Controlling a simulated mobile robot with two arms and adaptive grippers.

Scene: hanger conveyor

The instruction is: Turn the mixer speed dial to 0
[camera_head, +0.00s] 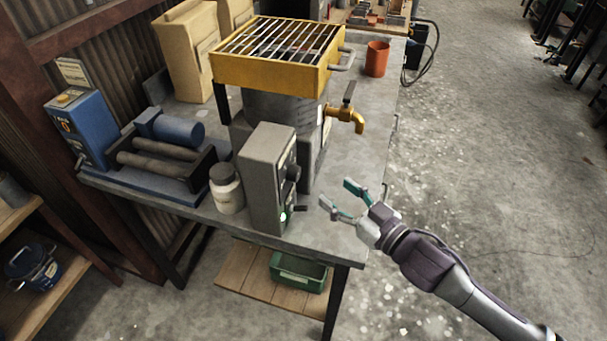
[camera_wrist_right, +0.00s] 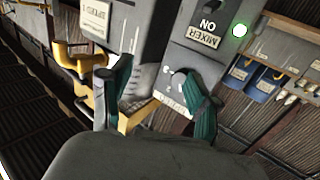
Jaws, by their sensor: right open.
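The mixer control box (camera_head: 266,180) is a tall grey box on the near edge of the workbench. A dark knob (camera_head: 292,173) and a lit green lamp (camera_head: 284,216) are on its right-hand face. The dial's setting is not readable. My right gripper (camera_head: 337,197) is open, to the right of the box and apart from it. Its fingers also show in the wrist view (camera_wrist_right: 152,100). My left gripper is not in view.
A white jar (camera_head: 227,190) stands left of the box. The yellow-topped mixer (camera_head: 270,70) with a brass tap (camera_head: 345,117) is behind it. An orange cup (camera_head: 377,58) stands farther back.

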